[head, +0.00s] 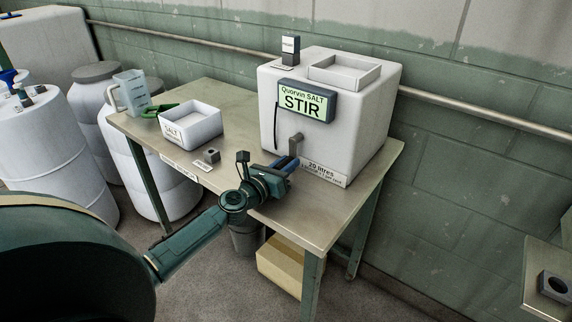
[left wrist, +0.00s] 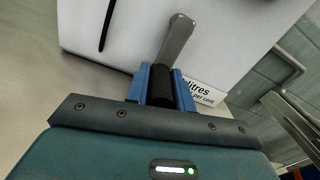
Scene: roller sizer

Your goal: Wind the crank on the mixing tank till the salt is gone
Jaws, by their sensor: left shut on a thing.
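My left gripper (head: 288,164) is at the tank's lower front. In the left wrist view its blue fingers (left wrist: 160,88) are shut on the black crank grip (left wrist: 161,86), and the grey crank arm (left wrist: 177,38) rises from it to the upper right. The salt inside the tank cannot be seen. My right gripper is not in view.
On the table (head: 225,178) to the left are a white salt tray (head: 192,128), a clear jug (head: 131,92), a green scoop (head: 153,110) and a small grey block (head: 211,156). White barrels (head: 40,140) stand left of the table. A bucket (head: 245,240) and yellow box (head: 290,265) sit underneath.

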